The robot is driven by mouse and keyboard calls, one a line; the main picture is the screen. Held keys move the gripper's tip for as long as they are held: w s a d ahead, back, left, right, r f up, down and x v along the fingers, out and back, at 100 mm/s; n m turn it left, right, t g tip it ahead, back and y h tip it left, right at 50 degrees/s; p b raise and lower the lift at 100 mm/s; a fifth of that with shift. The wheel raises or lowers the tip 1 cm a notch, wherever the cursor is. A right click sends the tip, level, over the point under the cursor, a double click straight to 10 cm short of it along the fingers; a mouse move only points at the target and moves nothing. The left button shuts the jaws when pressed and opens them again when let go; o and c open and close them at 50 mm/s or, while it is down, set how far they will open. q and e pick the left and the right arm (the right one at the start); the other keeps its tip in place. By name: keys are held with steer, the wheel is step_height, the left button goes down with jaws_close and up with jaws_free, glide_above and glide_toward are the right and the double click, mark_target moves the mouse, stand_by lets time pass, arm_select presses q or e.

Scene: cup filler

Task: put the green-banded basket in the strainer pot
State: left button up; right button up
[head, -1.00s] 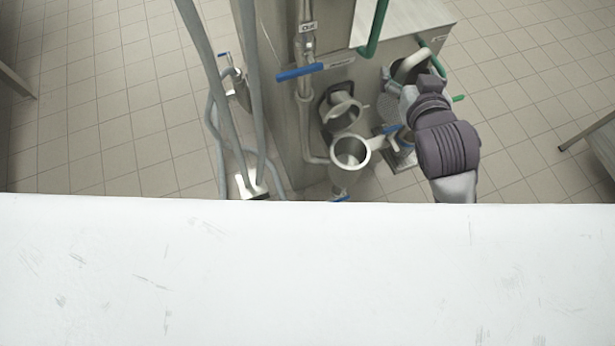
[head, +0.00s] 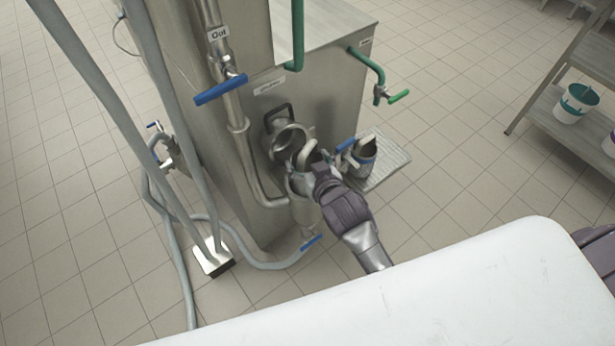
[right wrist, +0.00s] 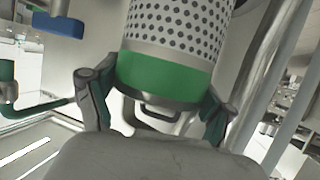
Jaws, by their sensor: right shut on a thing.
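The green-banded basket (right wrist: 165,72) has a perforated metal wall, a green band and a small metal bracket. In the right wrist view it sits between the two fingers of my right gripper (right wrist: 155,108), which is shut on it. The perforated wall above the band shows bare, with no pot wall around it. In the head view my right gripper (head: 314,168) is at the mouth of the strainer pot (head: 299,208), hiding most of the basket and part of the rim. The pot's round lid (head: 287,138) stands open behind. My left gripper is not in view.
A blue-banded container (head: 365,163) stands on a drip tray (head: 387,165) right of the pot. A blue valve handle (head: 221,89) and pipes are left of it. A green-handled tap (head: 382,92) is on the cabinet. Hoses (head: 180,250) run at left. A white surface (head: 420,300) fills the foreground.

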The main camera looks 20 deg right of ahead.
steer(key=shift+f+b, duration=0.3)
steer(key=shift+f, duration=1.75)
steer(key=shift+f+b, duration=0.3)
steer(key=shift+f, duration=0.3)
steer(key=o, duration=1.2)
steer(key=shift+r, duration=0.3)
steer(key=p+v, duration=0.1)
steer(key=v, duration=1.1)
steer(key=shift+r, duration=0.25)
